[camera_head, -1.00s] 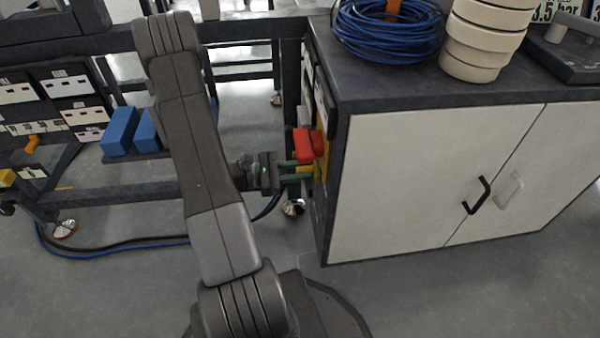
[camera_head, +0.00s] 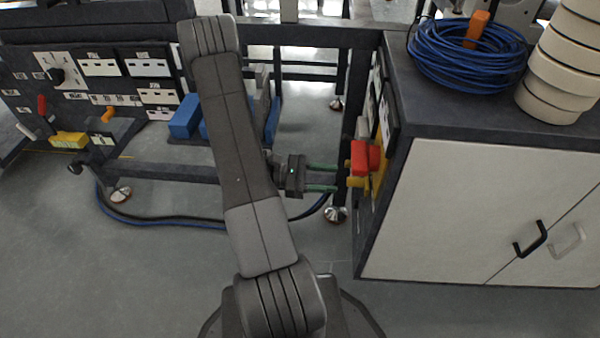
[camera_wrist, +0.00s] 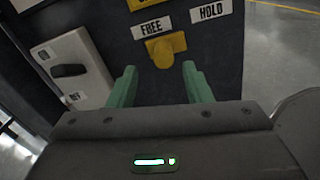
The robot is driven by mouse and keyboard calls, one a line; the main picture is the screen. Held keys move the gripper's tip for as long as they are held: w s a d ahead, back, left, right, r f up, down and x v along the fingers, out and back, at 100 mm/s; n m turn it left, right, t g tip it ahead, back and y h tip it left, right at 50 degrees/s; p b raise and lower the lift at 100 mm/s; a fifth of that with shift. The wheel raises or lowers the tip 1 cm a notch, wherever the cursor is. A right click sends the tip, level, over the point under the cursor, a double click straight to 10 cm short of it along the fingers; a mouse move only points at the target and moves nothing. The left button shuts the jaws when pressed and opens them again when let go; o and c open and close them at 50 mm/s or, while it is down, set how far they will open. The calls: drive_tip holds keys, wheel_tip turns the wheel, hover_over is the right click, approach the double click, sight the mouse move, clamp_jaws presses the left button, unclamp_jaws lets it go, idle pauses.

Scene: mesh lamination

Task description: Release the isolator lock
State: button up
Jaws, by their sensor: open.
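A yellow knob (camera_wrist: 166,47) sits on a dark panel below the FREE label (camera_wrist: 150,29) in the wrist view. The HOLD label (camera_wrist: 211,12) is to its upper right. My gripper (camera_wrist: 159,69) is open, with its two green fingers apart and nothing between them. The knob lies ahead of the fingertips, roughly between them. In the head view my gripper (camera_head: 337,178) points at the cabinet's side, just short of the yellow part (camera_head: 357,182) under a red handle (camera_head: 361,158). The knob's exact turn is hard to tell.
The white-doored cabinet (camera_head: 450,205) stands at the right, with a blue cable coil (camera_head: 465,55) on top. A white box with a black switch (camera_wrist: 70,70) is left of the knob. A bench frame with blue blocks (camera_head: 186,117) is behind my arm. Floor at front left is clear.

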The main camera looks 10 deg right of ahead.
sight(350, 180)
drive_tip(key=p+v, duration=0.1)
drive_tip(key=v, duration=0.6)
drive_tip(key=shift+w+a, duration=0.15)
drive_tip(key=shift+a, duration=0.15)
drive_tip(key=shift+d, duration=0.1)
drive_tip(key=b+x, duration=0.3)
drive_tip(key=x, duration=1)
drive_tip(key=shift+s+d, duration=0.25)
drive_tip(key=shift+d, duration=0.05)
drive_tip(key=shift+s, duration=0.1)
